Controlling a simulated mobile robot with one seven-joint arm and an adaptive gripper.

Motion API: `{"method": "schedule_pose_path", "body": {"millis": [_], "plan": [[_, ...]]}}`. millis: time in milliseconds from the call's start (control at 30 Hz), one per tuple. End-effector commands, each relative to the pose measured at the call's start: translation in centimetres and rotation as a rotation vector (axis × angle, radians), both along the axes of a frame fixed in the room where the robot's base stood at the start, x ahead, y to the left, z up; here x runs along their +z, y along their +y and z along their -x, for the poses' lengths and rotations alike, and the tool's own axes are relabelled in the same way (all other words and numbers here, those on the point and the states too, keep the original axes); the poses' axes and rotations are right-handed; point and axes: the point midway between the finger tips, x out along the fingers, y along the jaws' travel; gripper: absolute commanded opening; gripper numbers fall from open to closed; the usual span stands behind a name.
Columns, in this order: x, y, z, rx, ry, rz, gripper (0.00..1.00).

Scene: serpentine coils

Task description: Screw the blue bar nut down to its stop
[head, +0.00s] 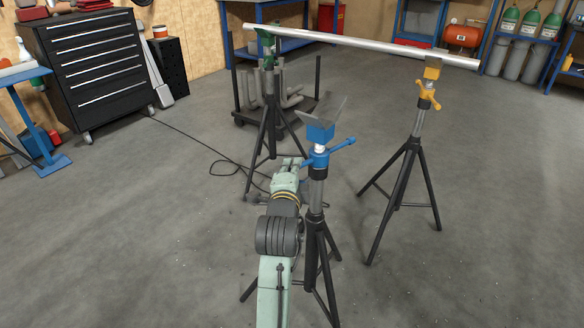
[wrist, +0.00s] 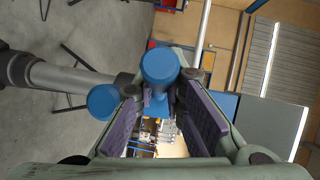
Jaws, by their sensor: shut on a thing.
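The blue bar nut (head: 319,158) sits on the threaded stem of the nearest stand, under the blue V-head (head: 320,133). One of its arms points right and slightly up in the head view; a bright length of stem shows between nut and head. My gripper (head: 302,164) reaches in from the left at nut height. In the wrist view, my gripper's purple-padded fingers (wrist: 160,98) close around one bar of the blue bar nut (wrist: 160,67), whose round end shows between the fingertips. Another round blue end (wrist: 103,101) is outside the left finger. The exact contact is partly hidden.
A long silver pipe (head: 350,44) lies across the green stand (head: 268,62) and the yellow stand (head: 428,95). Black tripod legs (head: 318,250) spread close beside my arm. A cart with grey pipes (head: 290,98) stands behind. Floor at right is clear.

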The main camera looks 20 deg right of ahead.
Motion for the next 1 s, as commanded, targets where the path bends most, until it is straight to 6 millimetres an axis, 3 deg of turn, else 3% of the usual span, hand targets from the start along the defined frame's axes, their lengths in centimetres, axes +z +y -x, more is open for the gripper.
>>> {"method": "schedule_pose_path", "body": {"millis": [600,633,900,1000], "plan": [[-0.07,0.02,-0.07,0.045,0.0,-0.004,0.0],[-0.07,0.02,-0.07,0.045,0.0,-0.004,0.12],[-0.05,-0.01,-0.05,0.044,0.0,-0.002,0.3],[-0.09,-0.04,-0.05,0.043,0.001,-0.003,0.31]]}}
